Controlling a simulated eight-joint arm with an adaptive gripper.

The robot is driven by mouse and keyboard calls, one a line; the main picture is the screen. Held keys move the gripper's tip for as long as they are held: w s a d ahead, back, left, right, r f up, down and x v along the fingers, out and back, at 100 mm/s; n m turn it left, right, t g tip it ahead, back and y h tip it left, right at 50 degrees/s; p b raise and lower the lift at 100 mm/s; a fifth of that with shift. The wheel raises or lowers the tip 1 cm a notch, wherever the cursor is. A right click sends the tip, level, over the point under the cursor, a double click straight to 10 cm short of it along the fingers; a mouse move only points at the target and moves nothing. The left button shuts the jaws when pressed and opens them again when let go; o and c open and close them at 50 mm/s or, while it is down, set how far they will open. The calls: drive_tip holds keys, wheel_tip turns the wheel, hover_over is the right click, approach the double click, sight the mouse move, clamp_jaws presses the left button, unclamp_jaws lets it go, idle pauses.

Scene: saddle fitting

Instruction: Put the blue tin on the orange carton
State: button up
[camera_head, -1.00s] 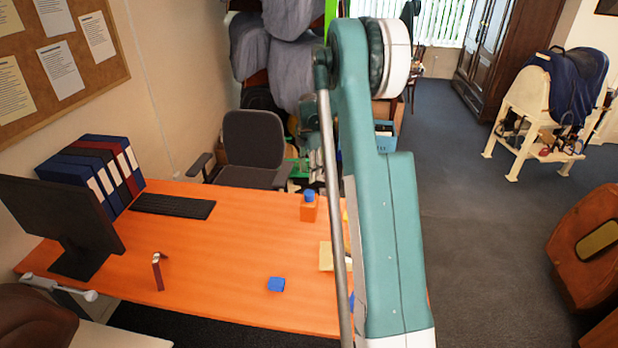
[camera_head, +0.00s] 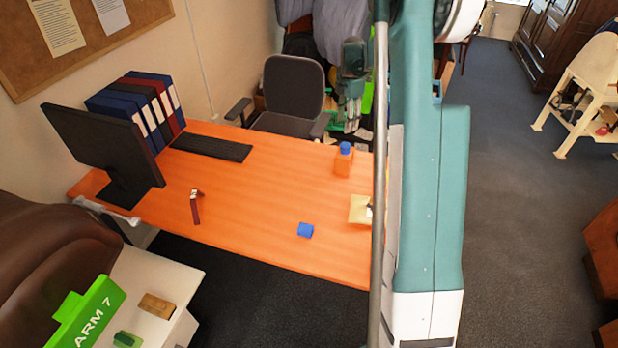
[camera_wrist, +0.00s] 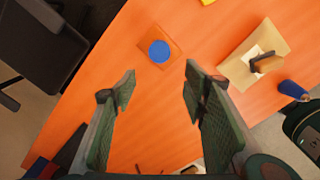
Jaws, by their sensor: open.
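The orange carton (camera_head: 342,168) stands on the orange desk, right of centre in the head view. The blue tin (camera_head: 344,147) sits upright on top of it. In the wrist view the tin (camera_wrist: 159,51) is a blue disc inside the square top of the carton (camera_wrist: 147,36). My gripper (camera_wrist: 160,85) is open, with nothing between its fingers. The tin and carton lie ahead of the fingertips in the wrist view, apart from them.
A dark red upright item (camera_head: 195,207), keyboard (camera_head: 211,147), monitor (camera_head: 103,142) and binders (camera_head: 150,105) are left. A chair (camera_head: 293,90) stands behind. The desk's middle is clear.

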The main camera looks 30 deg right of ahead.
drive_tip(key=s+a+r+m+t, duration=0.1)
drive_tip(key=s+a+r+m, duration=0.2)
drive_tip(key=s+a+r, duration=0.4)
drive_tip(key=s+a+r+m+t, duration=0.1)
drive_tip(key=s+a+r+m, duration=0.15)
drive_tip(key=a+r, duration=0.5)
drive_tip(key=s+a+r+m+t, duration=0.1)
drive_tip(key=s+a+r+m, duration=0.1)
drive_tip(key=s+a+r, duration=0.5)
drive_tip(key=s+a+f+m+t, duration=0.2)
drive_tip(key=s+a+m, duration=0.3)
drive_tip(key=s+a, duration=0.5)
drive_tip(key=s+a+f+m+t, duration=0.2)
drive_tip(key=s+a+m, duration=0.3)
drive_tip(key=s+a, duration=0.5)
drive_tip(key=s, duration=0.5)
drive_tip(key=shift+a, duration=0.15)
